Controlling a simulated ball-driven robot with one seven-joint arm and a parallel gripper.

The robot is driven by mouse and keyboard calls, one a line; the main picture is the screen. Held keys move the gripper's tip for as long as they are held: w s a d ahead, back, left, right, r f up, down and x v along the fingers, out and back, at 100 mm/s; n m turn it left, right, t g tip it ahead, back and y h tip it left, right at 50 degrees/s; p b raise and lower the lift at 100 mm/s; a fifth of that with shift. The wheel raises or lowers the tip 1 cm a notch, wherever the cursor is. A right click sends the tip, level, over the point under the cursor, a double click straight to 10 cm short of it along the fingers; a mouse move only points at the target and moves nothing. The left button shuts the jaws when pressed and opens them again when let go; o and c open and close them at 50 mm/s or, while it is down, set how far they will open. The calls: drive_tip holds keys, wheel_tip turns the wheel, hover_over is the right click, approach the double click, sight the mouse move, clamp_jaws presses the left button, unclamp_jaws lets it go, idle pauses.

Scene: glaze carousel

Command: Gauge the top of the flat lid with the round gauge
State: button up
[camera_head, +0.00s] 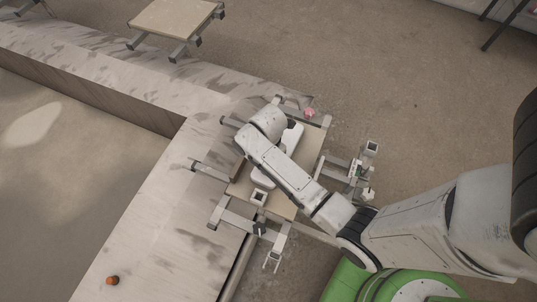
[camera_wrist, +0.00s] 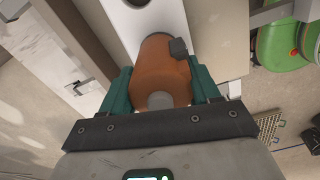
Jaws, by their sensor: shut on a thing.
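My gripper (camera_wrist: 162,84) has its two green fingers shut on an orange-brown round body with a dark block on its side, which looks like the round gauge (camera_wrist: 160,62). A pale slab (camera_wrist: 160,22) with a dark round opening lies beyond the gauge in the wrist view; I cannot tell whether they touch. In the head view my arm hides the gripper and the gauge. A white piece (camera_head: 292,136) shows beside the arm on a pale board (camera_head: 245,186). I cannot pick out the flat lid for certain.
An orange item (camera_head: 112,281) stands on the wide pale ledge (camera_head: 150,225), otherwise largely clear.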

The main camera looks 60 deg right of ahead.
idle(0.3)
drive_tip(key=o, duration=1.2)
drive_tip(key=shift+c, duration=0.2)
wheel_tip(320, 180, up, 11)
drive_tip(key=shift+f+p, duration=0.1)
drive_tip(key=shift+p, duration=0.3)
drive_tip(key=shift+s+m, duration=0.45)
drive_tip(key=shift+m, duration=0.05)
drive_tip(key=s+a+r+m+t, duration=0.1)
drive_tip(key=s+a+m, duration=0.4)
drive_tip(key=s+m, duration=0.8)
drive_tip(key=r+m, duration=0.1)
drive_tip(key=m, duration=0.3)
drive_tip(key=shift+a, duration=0.2)
